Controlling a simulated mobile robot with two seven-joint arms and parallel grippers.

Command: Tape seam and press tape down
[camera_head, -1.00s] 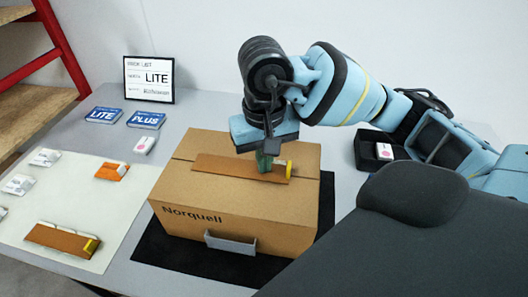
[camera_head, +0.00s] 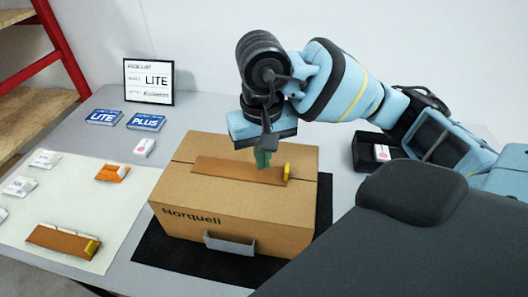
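A closed cardboard box (camera_head: 285,218) marked "Norquell" sits on a black mat (camera_head: 180,257). A brown strip of tape (camera_head: 220,171) lies along the top of the box, with a yellow piece (camera_head: 287,172) at its right end. My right gripper (camera_head: 263,158) points down over the strip, a little left of the yellow piece. My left gripper is not in view.
A second brown strip with a yellow end (camera_head: 62,241) lies on the pale sheet (camera_head: 85,205) at left, near an orange item (camera_head: 112,173) and white packets (camera_head: 45,158). Blue LITE (camera_head: 104,116) and PLUS (camera_head: 146,121) boxes and a framed sign (camera_head: 149,80) stand behind. A black tray (camera_head: 367,153) is at right.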

